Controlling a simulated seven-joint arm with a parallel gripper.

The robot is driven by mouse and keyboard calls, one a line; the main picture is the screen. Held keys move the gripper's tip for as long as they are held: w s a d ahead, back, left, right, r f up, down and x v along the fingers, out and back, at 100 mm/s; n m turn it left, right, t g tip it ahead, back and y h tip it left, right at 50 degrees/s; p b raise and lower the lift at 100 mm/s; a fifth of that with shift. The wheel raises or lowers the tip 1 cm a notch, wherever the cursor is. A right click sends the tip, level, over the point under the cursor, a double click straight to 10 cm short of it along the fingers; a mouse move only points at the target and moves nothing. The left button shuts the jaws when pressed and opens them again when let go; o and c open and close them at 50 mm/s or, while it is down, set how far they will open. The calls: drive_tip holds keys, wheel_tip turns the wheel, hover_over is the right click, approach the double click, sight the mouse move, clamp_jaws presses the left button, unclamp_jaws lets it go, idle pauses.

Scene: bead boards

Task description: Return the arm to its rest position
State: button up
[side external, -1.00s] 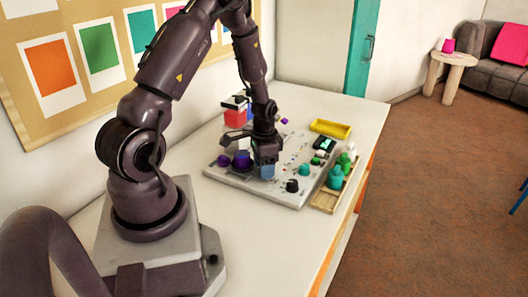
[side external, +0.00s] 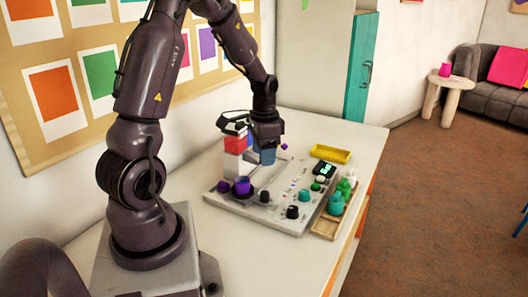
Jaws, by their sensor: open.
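My gripper (side external: 266,158) is in the air above the back left part of the grey board (side external: 250,208), pointing down, with bluish fingertips. It is open, and I see nothing held between the fingers. A black knob (side external: 264,196) stands on the board below it, clear of the fingers. My arm is bent, reaching over the board from the left.
A red and white block stack (side external: 235,150) stands close to the left of my gripper. Purple pieces (side external: 241,187) sit on the board's left side. A wooden tray (side external: 325,228) with green bottles and a yellow tray (side external: 330,154) lie on the right.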

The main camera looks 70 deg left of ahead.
drive_tip(key=s+d+r+t, duration=0.2)
drive_tip(key=s+d+r, duration=0.1)
drive_tip(key=d+r, duration=0.6)
drive_tip(key=s+d+r+t, duration=0.3)
drive_tip(key=d+r, duration=0.6)
drive_tip(key=d, duration=0.4)
drive_tip(key=shift+s+t, duration=0.3)
drive_tip(key=shift+s, duration=0.35)
drive_tip(key=shift+d, duration=0.1)
idle(0.6)
